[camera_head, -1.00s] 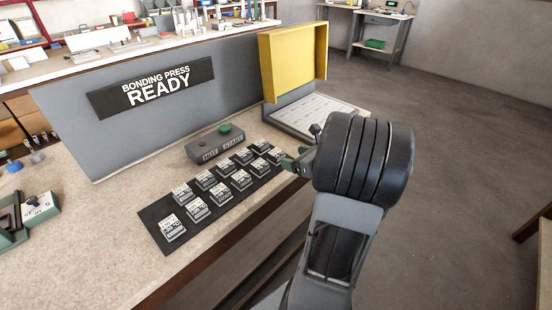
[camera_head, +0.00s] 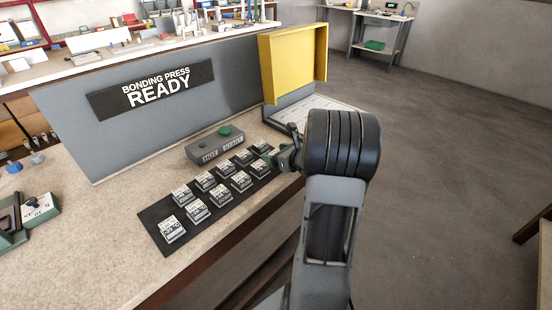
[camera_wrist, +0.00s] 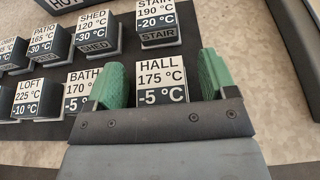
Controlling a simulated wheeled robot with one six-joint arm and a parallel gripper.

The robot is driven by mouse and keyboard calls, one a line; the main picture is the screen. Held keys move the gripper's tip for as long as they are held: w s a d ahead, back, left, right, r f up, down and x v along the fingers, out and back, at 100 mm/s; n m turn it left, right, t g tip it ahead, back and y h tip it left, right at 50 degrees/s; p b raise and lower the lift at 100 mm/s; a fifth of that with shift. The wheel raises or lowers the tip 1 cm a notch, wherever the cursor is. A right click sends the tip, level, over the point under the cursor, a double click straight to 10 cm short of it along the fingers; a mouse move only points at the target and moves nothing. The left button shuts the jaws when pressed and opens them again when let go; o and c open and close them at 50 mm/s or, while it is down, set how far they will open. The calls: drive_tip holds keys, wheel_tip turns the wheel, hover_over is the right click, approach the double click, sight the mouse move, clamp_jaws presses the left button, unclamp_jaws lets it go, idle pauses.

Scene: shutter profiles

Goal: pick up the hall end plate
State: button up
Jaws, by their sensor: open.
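The hall end plate (camera_wrist: 162,86) is a small dark block with a white label reading HALL 175 °C, -5 °C. In the wrist view it stands between the two green fingers of my gripper (camera_wrist: 161,62), with the left finger near the bath block and the right finger over bare mat or bench. My gripper is open, and the fingers look apart from the plate's sides; the plate's lower part is hidden by the gripper body. In the head view my gripper (camera_head: 279,158) is at the right end of the front row and seems to hide the hall plate.
The bath block (camera_wrist: 80,88) is close on the left and the stair block (camera_wrist: 157,22) stands behind. Several similar blocks sit in two rows on a black mat (camera_head: 154,214). A grey button box (camera_head: 214,146) and a yellow-hooded press (camera_head: 290,62) stand behind.

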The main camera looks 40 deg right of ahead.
drive_tip(key=shift+c, duration=0.3)
drive_tip(key=c, duration=0.9)
drive_tip(key=shift+c, duration=0.2)
